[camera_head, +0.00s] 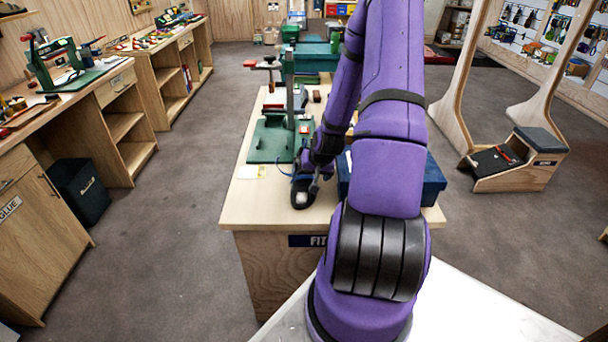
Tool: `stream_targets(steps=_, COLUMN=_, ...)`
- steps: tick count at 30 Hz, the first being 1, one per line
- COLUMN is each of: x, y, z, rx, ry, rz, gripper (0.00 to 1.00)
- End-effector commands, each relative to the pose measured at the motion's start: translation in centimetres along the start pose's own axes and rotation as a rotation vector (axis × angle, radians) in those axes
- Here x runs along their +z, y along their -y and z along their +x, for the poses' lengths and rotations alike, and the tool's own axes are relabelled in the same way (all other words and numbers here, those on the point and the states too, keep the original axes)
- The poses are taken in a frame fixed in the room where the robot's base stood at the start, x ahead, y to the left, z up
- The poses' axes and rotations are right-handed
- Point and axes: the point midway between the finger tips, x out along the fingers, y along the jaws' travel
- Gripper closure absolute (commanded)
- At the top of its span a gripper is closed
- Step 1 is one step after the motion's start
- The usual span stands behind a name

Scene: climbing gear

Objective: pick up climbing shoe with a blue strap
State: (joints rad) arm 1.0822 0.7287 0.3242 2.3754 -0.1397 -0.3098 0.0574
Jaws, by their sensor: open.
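A dark climbing shoe (301,196) with a light patch on its toe lies near the front edge of the wooden bench (250,215). A thin blue strap shows at its upper left side. My gripper (308,178) is at the end of my purple arm, pointing down over the back of the shoe. It is open, with its fingers at or just above the shoe's upper part. I cannot tell whether they touch it. The shoe's rear is partly hidden by my gripper.
A green mat (268,147) with an upright metal clamp stands behind the shoe. A blue box (434,178) is on the bench to the right, partly hidden by my arm. A yellow-white card (248,172) lies at left. The bench's front left corner is bare.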

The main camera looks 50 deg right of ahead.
Motion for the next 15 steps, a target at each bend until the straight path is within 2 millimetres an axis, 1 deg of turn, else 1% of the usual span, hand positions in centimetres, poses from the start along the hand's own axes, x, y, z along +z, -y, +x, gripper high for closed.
stream_targets(steps=1, x=0.0, y=0.0, z=0.7, rx=-0.001, ry=0.001, rz=0.0, gripper=0.0)
stream_targets(steps=3, x=0.0, y=0.0, z=1.5, rx=-0.001, ry=0.0, rz=-0.001, gripper=0.0)
stream_targets(steps=11, x=0.0, y=0.0, z=2.9, rx=0.0, ry=0.0, rz=0.0, gripper=0.0)
stream_targets(steps=15, x=0.1, y=0.0, z=4.5, rx=0.0, ry=0.001, rz=0.0, gripper=0.0)
